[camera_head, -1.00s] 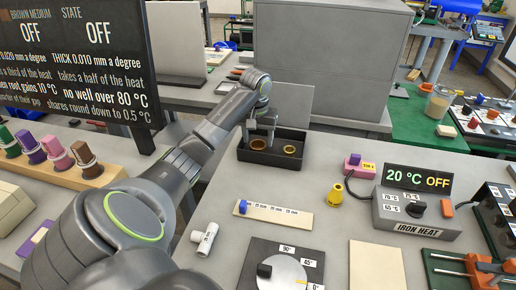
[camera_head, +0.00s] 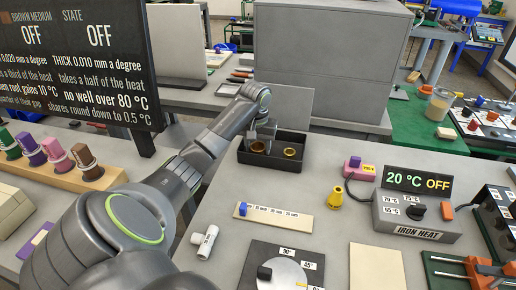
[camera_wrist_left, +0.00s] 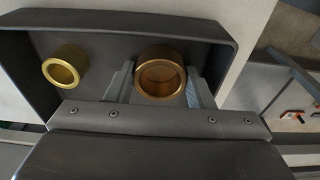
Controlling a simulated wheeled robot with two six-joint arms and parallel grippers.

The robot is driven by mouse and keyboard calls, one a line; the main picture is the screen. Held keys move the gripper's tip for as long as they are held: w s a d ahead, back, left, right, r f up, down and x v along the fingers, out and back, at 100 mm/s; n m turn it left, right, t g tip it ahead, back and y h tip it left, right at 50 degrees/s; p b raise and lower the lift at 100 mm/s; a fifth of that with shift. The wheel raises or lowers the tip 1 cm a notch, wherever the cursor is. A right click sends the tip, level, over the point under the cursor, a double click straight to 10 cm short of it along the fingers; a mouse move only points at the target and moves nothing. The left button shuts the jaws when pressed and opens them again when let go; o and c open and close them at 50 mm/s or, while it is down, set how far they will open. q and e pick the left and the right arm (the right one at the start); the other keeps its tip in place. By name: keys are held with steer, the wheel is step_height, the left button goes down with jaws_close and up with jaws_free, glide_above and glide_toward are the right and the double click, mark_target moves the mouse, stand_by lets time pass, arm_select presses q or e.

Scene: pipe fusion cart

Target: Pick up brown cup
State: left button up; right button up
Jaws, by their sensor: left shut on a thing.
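The brown cup (camera_wrist_left: 160,75) is a round, open-topped, bronze-coloured ring-like cup in the dark tray (camera_wrist_left: 120,19). My left gripper (camera_wrist_left: 160,90) is shut on it, with one finger on each side in the wrist view. In the head view the left gripper (camera_head: 262,138) reaches down into the tray (camera_head: 266,162) at the brown cup (camera_head: 257,147), which the fingers partly hide. A second, more golden cup (camera_head: 289,153) stands apart in the tray; it also shows in the wrist view (camera_wrist_left: 62,70). My right gripper is out of view.
A large grey cabinet (camera_head: 330,60) stands close behind the tray. The tray's walls surround both cups. To the right are a yellow piece (camera_head: 335,196) and the iron heat box (camera_head: 415,215). The bench in front of the tray is partly clear.

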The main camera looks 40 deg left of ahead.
arm_select(q)
step_height(320, 180, up, 4)
steer(key=shift+r, duration=0.2)
step_height(320, 180, up, 6)
steer(key=p, duration=0.3)
steer(key=shift+f, duration=0.2)
